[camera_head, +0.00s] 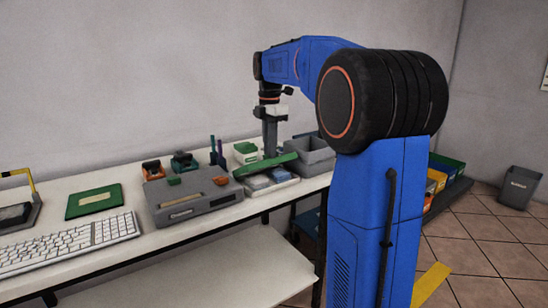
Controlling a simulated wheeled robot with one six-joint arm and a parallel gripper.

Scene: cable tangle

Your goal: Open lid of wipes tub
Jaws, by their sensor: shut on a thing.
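A green flat lid (266,165) lies at a slant over a low white tub (287,186) near the far right end of the workbench. Pale blue-grey contents show in the tub below the lid's front edge. My gripper (270,154) points down from above and is shut, its tips at the lid's back edge. The fingertips are small and partly hidden, so the exact contact is hard to see. A smaller white box (240,157) with a green top stands just left of my gripper.
A grey bin (316,155) stands close right of my gripper. A grey case (190,201) sits left of the tub, with orange and dark green devices behind it. A keyboard (70,243) and green board (94,201) lie farther left. A lower shelf (200,278) is bare.

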